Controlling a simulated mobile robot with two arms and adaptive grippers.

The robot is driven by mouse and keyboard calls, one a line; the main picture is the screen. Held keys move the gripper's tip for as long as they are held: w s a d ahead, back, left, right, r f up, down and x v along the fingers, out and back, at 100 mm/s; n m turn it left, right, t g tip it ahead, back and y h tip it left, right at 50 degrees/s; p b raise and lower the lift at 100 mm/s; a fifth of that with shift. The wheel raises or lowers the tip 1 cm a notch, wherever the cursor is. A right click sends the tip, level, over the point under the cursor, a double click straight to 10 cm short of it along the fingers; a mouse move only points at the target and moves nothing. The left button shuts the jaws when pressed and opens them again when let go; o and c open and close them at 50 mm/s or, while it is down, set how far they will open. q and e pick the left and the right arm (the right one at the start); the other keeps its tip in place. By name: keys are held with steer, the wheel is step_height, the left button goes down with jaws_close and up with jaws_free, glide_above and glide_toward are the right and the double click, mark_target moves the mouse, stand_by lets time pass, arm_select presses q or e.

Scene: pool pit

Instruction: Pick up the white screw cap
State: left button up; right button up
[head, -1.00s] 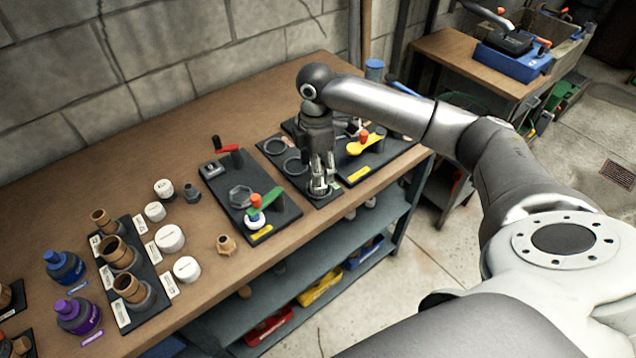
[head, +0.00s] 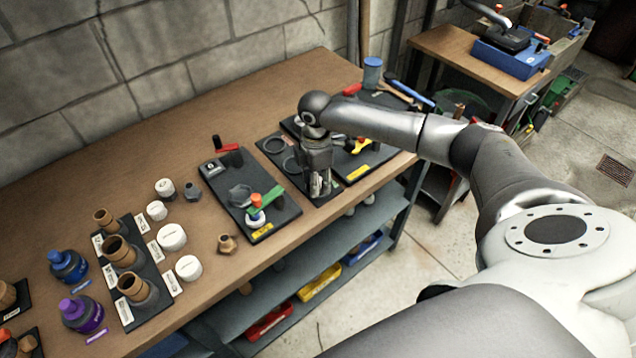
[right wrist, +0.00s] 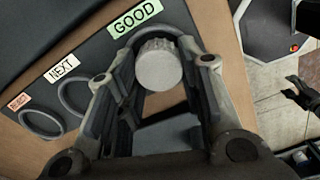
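A round, whitish-grey cap (right wrist: 159,66) with a ridged edge sits between the fingers of my right gripper (right wrist: 160,78) in the right wrist view. It is by the ring under the green GOOD label (right wrist: 134,15). The fingers stand close on both sides of it; whether they touch it is unclear. In the head view the right gripper (head: 321,186) points down over the near end of the dark ring board (head: 273,145), and the cap there is hidden. Other white caps stand at left: a small one (head: 156,210) and larger ones (head: 172,237). My left gripper is not seen.
A brown nut-like fitting (head: 227,243) lies near the front edge.

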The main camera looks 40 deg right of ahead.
steer(key=shift+c, duration=0.6)
